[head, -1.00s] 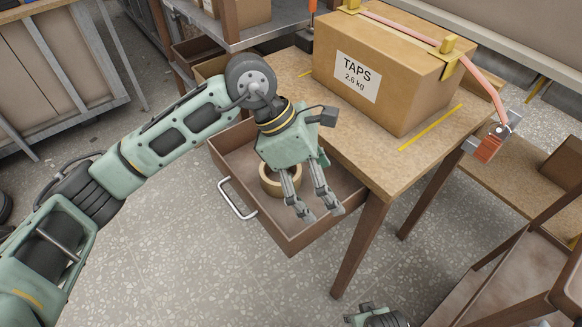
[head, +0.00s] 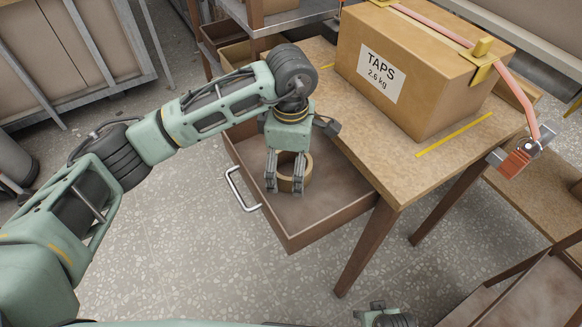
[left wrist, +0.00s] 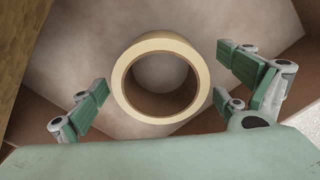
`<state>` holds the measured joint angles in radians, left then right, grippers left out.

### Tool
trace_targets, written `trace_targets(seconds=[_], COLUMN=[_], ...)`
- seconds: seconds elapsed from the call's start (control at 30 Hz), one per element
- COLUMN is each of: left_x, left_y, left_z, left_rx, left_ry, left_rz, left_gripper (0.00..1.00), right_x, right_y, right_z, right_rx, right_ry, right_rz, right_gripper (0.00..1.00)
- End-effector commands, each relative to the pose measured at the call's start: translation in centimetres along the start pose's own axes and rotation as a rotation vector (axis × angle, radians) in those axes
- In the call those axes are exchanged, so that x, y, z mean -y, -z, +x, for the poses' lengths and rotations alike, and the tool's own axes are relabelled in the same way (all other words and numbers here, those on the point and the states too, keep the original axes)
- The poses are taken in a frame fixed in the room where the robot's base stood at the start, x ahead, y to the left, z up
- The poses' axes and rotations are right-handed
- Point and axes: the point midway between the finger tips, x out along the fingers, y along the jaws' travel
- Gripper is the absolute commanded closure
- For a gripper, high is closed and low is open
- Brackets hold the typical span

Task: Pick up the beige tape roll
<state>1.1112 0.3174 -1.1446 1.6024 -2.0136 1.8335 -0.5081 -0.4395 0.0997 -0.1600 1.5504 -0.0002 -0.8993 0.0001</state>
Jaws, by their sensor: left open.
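The beige tape roll (head: 287,183) lies in the open drawer (head: 335,212) under the wooden table. My left gripper (head: 284,187) points down into the drawer, its fingers open on either side of the roll in the head view. In the left wrist view the roll (left wrist: 196,88) appears as a ring between the spread fingers of my left gripper (left wrist: 165,95), with gaps on both sides. Part of the roll is hidden behind the fingers in the head view. At the bottom edge, part of my right gripper (head: 377,312) shows; its fingertips are unclear.
A cardboard box labelled TAPS (head: 415,75) stands on the table (head: 400,165), whose edge overhangs the drawer's back. The drawer has a metal handle (head: 240,188) at its front. Speckled floor (head: 200,250) is clear before the drawer.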

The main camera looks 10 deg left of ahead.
Motion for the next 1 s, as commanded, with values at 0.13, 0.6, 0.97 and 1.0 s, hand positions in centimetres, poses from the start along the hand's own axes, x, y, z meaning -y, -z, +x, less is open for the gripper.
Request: trace_targets(seconds=[0.13, 0.6, 0.97, 1.0], left_x=[-0.01, 0.00, -0.02, -0.02], left_y=[-0.06, -0.07, -0.08, -0.08], left_z=[0.26, 0.23, 0.19, 0.18], left_rx=[0.002, 0.002, 0.002, 0.002], left_ry=[-0.001, -0.001, -0.001, -0.001], left_rz=[0.001, 0.000, 0.000, 0.000], left_gripper=[0.06, 0.36, 0.56, 0.56], right_x=[-0.03, -0.05, -0.05, -0.04], right_y=[0.13, 0.11, 0.04, 0.03], right_z=[-0.11, -0.10, -0.08, -0.08], right_rx=[-0.002, -0.001, 0.000, 0.001], right_ry=[0.000, -0.001, -0.001, 0.000], right_rz=[0.000, 0.001, 0.000, 0.000], right_gripper=[0.64, 0.64, 0.64, 0.64])
